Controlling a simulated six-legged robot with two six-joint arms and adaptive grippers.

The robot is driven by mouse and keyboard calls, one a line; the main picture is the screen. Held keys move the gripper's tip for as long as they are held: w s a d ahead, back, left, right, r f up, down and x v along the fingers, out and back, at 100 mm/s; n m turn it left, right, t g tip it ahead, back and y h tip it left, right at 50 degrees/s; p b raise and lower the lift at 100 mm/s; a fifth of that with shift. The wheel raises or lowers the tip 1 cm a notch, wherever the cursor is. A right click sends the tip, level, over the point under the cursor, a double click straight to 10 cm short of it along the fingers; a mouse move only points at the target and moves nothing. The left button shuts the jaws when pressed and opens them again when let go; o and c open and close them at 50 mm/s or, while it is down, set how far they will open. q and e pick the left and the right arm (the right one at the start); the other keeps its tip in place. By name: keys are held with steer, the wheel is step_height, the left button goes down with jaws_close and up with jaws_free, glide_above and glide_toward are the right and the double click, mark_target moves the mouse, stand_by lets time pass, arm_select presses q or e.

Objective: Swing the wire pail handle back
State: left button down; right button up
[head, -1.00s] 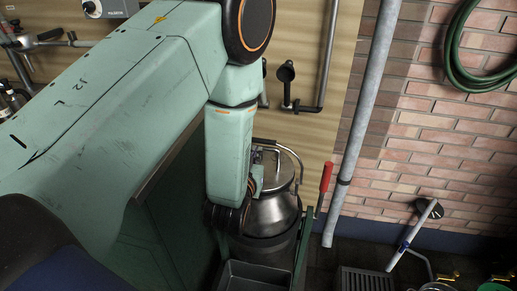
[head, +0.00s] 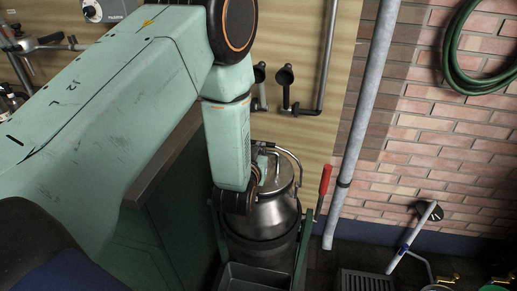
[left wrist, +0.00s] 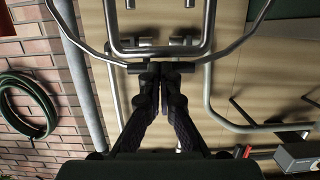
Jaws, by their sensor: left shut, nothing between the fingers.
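The steel pail (head: 275,217) stands upright below my left forearm in the head view, partly hidden by it. Its wire handle (head: 292,157) arcs up over the lid. In the left wrist view the handle (left wrist: 85,45) curves across the top, with a dark grip sleeve at its middle. My left gripper (head: 262,162) is over the pail's lid, near the handle, mostly hidden by its wrist. In the left wrist view its fingers (left wrist: 159,78) are together and empty, their tips at the sleeve; I cannot tell whether they touch it. My right gripper is not in view.
A green cabinet (head: 160,215) stands left of the pail and a dark tray (head: 250,277) in front. A red-handled lever (head: 325,180) and grey pipe (head: 362,110) stand to the right. A green hose (head: 455,55) hangs on the brick wall.

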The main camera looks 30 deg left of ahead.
arm_select(q)
steer(key=w+a+f+g+p, duration=0.1)
steer(key=w+g, duration=0.1)
steer(key=w, duration=0.2)
steer(key=w+a+f+g+p, duration=0.1)
steer(key=w+g+p, duration=0.1)
steer(key=w, duration=0.2)
steer(key=w+a+f+g+h+p, duration=0.1)
steer(key=w+p, duration=0.1)
steer(key=w, duration=0.2)
steer(key=shift+w+a+f+g, duration=0.15)
steer(key=shift+w+g, duration=0.1)
steer(key=shift+g, duration=0.15)
steer(key=shift+b+x, duration=0.35)
steer(key=shift+x, duration=0.75)
steer(key=shift+w, duration=0.1)
